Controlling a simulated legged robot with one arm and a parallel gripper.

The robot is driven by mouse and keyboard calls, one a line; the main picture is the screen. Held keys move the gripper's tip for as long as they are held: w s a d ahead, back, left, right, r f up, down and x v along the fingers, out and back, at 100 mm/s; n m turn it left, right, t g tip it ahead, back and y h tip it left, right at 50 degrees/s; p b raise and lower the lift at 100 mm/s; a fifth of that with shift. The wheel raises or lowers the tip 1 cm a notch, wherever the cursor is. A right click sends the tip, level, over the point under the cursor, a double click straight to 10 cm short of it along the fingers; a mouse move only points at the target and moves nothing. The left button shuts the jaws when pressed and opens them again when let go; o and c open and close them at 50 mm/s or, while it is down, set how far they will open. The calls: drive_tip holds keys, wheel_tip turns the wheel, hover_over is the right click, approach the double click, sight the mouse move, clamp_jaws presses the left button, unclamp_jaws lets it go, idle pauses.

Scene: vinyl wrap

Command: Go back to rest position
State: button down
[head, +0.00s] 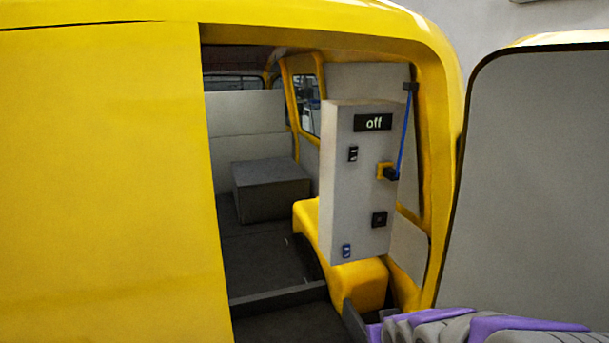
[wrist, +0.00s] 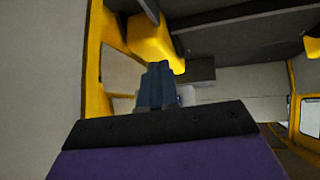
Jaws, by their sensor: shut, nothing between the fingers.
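My gripper (wrist: 157,78) shows in the wrist view as blue-grey fingers, shut and empty, beyond a black edge and a purple part of my arm. In the head view my grey and purple arm is low at the right, in front of the van's opening; its fingertips cannot be made out there. A grey control box (head: 343,190) stands inside the doorway with a display (head: 373,123) reading "off". A blue cable or lever (head: 403,137) runs down to a black plug-like part (head: 391,174) at a yellow socket on the box. My gripper touches nothing that I can see.
The yellow van body (head: 105,180) fills the left. Its open doorway has a sill (head: 278,298) and a yellow wheel arch (head: 359,283). A dark grey box (head: 270,190) sits inside. A grey door panel (head: 540,180) stands at the right, close to my arm.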

drive_tip(key=s+a+f+m+g, duration=0.1)
drive_tip(key=s+g, duration=0.9)
drive_tip(key=s, duration=2.1)
drive_tip(key=shift+s+a+f, duration=0.2)
drive_tip(key=shift+a+f, duration=0.2)
drive_tip(key=shift+a, duration=0.05)
